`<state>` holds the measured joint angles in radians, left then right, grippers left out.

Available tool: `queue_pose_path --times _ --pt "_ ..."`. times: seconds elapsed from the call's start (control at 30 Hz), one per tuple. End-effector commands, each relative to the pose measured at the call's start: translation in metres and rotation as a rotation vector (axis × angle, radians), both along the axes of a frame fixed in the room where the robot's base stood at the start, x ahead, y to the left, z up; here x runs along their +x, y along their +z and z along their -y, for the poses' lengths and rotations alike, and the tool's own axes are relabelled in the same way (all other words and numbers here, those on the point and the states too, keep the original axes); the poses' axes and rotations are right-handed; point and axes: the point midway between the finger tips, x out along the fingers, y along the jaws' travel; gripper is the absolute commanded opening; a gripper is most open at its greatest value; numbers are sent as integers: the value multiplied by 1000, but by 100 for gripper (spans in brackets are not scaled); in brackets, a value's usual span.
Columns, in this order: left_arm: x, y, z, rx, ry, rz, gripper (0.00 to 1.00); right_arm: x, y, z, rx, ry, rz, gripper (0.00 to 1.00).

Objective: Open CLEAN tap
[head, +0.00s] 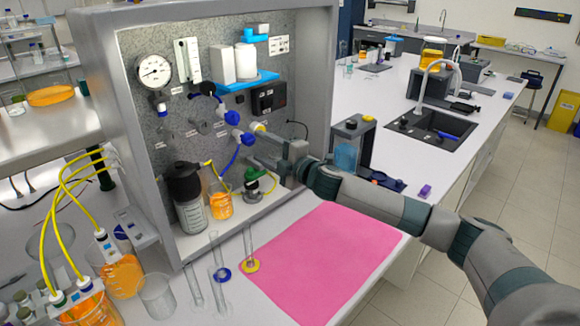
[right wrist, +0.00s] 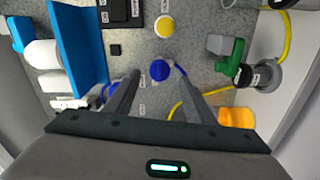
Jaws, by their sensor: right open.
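The rig's grey speckled panel carries several taps. Two blue round knobs, an upper one (head: 232,117) and a lower one (head: 246,138), show in the head view, with a yellow knob (head: 258,127) beside them. I cannot read which is labelled CLEAN. My right gripper (head: 259,147) reaches in from the right, close to the lower blue knob. In the right wrist view my right gripper (right wrist: 159,73) is open, its two fingers on either side of a blue knob (right wrist: 160,70); contact cannot be told. The yellow knob (right wrist: 163,26) lies beyond the fingertips. My left gripper is out of view.
A blue shelf (head: 250,82) juts out above. Glass tubes stand on the bench near a clear pink mat (head: 325,260).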

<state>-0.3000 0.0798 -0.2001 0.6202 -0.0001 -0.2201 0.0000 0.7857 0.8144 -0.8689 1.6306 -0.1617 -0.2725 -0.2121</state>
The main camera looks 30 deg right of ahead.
Motion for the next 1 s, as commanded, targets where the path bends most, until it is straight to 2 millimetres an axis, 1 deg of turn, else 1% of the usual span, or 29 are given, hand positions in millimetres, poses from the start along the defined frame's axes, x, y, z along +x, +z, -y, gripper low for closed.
queue_pose_path --times 0.03,0.3,0.5,0.7,1.0 --pt "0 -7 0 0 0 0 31 -10 -4 4 -2 0 0 50" --pt "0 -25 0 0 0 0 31 -58 -5 22 -3 0 -1 50" --pt "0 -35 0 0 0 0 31 -87 -4 32 -2 -1 -2 50" --pt "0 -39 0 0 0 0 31 -100 -2 36 -2 -1 -2 50" --pt "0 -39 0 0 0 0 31 -102 0 37 0 -1 -1 50"
